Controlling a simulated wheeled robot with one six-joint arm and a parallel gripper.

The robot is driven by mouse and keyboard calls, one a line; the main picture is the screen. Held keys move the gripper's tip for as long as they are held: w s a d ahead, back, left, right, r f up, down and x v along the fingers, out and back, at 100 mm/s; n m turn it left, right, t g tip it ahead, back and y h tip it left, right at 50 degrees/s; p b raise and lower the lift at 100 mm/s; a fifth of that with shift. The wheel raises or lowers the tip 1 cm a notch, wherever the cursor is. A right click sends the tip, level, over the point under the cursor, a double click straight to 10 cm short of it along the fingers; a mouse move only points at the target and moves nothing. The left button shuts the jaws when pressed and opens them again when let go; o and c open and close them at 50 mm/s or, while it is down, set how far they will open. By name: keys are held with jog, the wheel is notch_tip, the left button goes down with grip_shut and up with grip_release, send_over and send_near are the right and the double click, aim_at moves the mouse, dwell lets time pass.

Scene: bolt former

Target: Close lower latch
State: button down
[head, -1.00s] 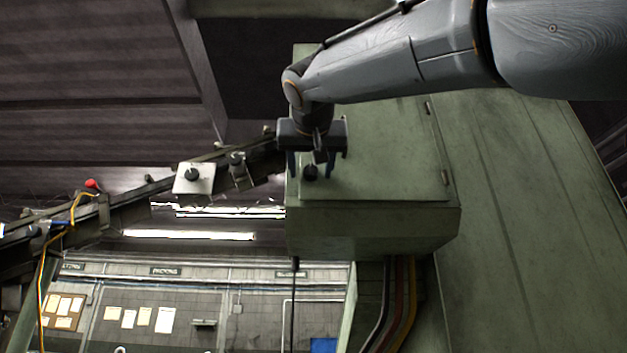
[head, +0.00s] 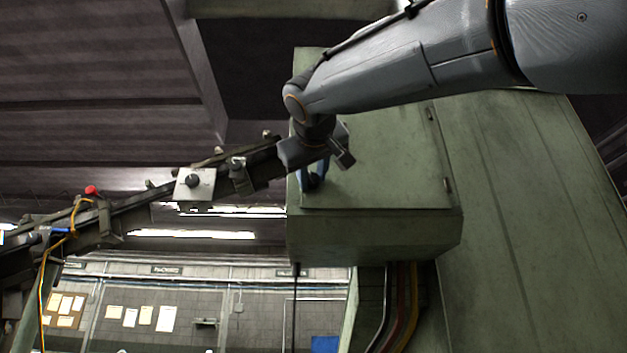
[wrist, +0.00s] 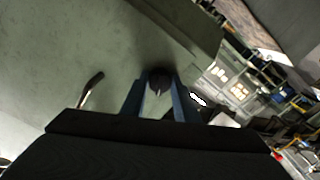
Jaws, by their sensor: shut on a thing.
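The lower latch is a dark round knob (head: 312,182) near the lower left corner of the green box's door (head: 390,160). The door lies flat against the box (head: 375,235). My gripper (head: 313,180) is shut on the knob, with a blue finger on either side. In the wrist view the knob (wrist: 160,79) sits between the tips of my gripper (wrist: 160,92). The fingers hide part of the knob, so its exact turn is hard to read.
A dark sloping rail (head: 130,203) with a white switch box (head: 194,185) reaches close to my gripper's left.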

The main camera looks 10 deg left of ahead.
jog(key=n+p, duration=0.1)
jog(key=n, duration=0.2)
jog(key=shift+r+p, duration=0.1)
jog(key=shift+p, duration=0.25)
jog(key=shift+n+p, duration=0.5)
jog(key=shift+n, duration=0.7)
jog(key=c, duration=1.2)
grip_release()
jog(key=b+v, duration=0.3)
jog(key=v, duration=0.5)
